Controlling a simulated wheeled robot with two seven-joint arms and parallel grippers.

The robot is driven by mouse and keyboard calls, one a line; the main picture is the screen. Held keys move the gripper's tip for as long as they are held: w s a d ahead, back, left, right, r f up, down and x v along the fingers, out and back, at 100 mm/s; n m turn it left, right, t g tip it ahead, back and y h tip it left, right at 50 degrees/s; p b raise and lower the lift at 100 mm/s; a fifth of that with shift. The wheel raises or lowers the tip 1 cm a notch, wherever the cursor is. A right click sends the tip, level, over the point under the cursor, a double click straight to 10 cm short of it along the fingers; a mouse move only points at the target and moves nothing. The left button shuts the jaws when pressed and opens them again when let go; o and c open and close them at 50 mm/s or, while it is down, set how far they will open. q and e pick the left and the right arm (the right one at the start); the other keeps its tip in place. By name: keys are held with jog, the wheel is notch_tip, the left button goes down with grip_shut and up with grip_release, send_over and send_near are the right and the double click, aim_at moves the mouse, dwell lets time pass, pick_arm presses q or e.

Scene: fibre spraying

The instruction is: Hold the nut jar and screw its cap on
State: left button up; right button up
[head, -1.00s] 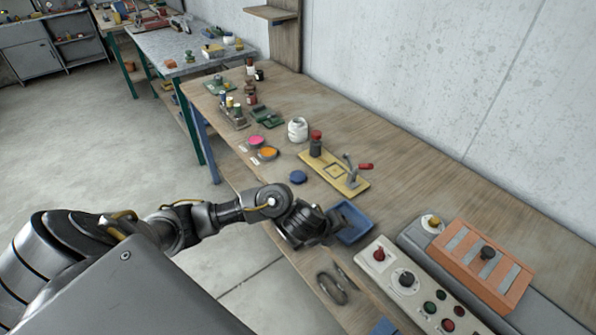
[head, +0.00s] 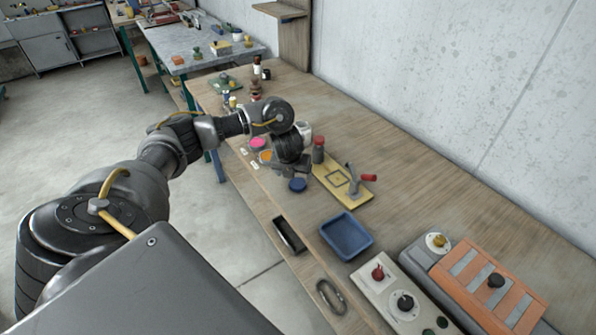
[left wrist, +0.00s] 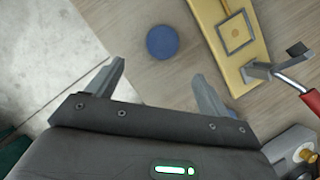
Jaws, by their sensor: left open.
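A white jar (head: 305,131), probably the nut jar, stands on the wooden bench and is partly hidden behind my left wrist in the head view. A round blue cap (head: 297,185) lies flat on the bench near the front edge; it also shows in the left wrist view (left wrist: 162,42). My left gripper (left wrist: 159,71) is open and empty. Its fingers point towards the cap, which lies beyond the fingertips and roughly centred between them, not held. In the head view the left gripper (head: 301,168) is just above the cap. My right gripper is not in view.
A yellow board (head: 355,196) with a red-handled clamp and a red-topped bottle (head: 318,150) stand close right of the gripper. Pink (head: 258,142) and orange discs lie left. A blue tray (head: 346,251), black tray (head: 289,236) and control box (head: 385,287) lie nearer.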

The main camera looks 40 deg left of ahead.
aim_at(298, 183)
pick_arm(q)
jog(key=b+x, duration=0.1)
jog(key=x, duration=0.1)
jog(key=b+x, duration=0.1)
jog(key=x, duration=0.2)
jog(key=shift+d, duration=0.2)
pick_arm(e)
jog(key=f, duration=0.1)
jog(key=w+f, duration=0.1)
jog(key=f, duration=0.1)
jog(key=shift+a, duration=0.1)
pick_arm(q)
jog(key=shift+r, duration=0.1)
jog(key=shift+w+a, duration=0.1)
jog(key=x, duration=0.5)
jog(key=shift+w+a+p, duration=0.1)
jog(key=shift+w+p, duration=0.2)
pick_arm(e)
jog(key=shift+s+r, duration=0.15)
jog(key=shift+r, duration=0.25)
pick_arm(q)
jog(key=shift+r, duration=0.1)
jog(key=c, duration=1.1)
jog(key=shift+o, duration=0.2)
